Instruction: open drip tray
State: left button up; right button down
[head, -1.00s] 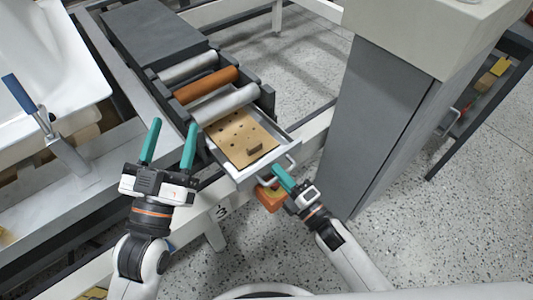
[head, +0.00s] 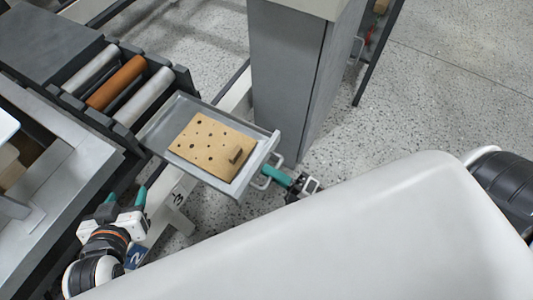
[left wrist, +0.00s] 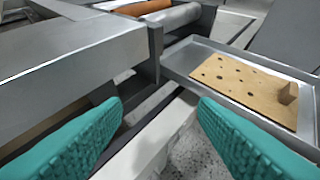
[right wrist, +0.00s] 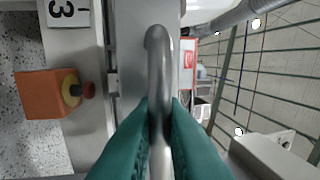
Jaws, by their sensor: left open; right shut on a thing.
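The drip tray (head: 160,147) is a grey metal drawer, pulled well out from under the rollers in the head view. A tan perforated board (head: 212,146) with a small brown block lies in it. My right gripper (head: 270,172) is shut on the tray's handle (head: 277,160) at its front. In the right wrist view the grey bar handle (right wrist: 158,70) runs between the teal fingers (right wrist: 158,125). My left gripper (head: 124,197) is open and empty, left of and below the tray. The left wrist view shows the tray (left wrist: 205,62) ahead of its spread fingers (left wrist: 160,125).
Two grey rollers and an orange roller (head: 115,82) sit behind the tray. A grey column (head: 285,80) stands just beyond it to the right. An orange box with a red button (right wrist: 50,94) shows in the right wrist view. My white arm covers the lower right.

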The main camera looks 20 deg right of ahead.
jog(key=c, duration=1.8)
grip_release()
jog(key=shift+s, duration=0.1)
pick_arm(q)
jog(key=s+f+g, duration=0.1)
jog(key=s+a+f+g+p, duration=0.1)
jog(key=s, duration=0.1)
jog(key=shift+a+f+g+y, duration=0.15)
jog(key=shift+f+g+y, duration=0.1)
jog(key=shift+g+y, duration=0.05)
pick_arm(e)
jog(key=v, duration=1.2)
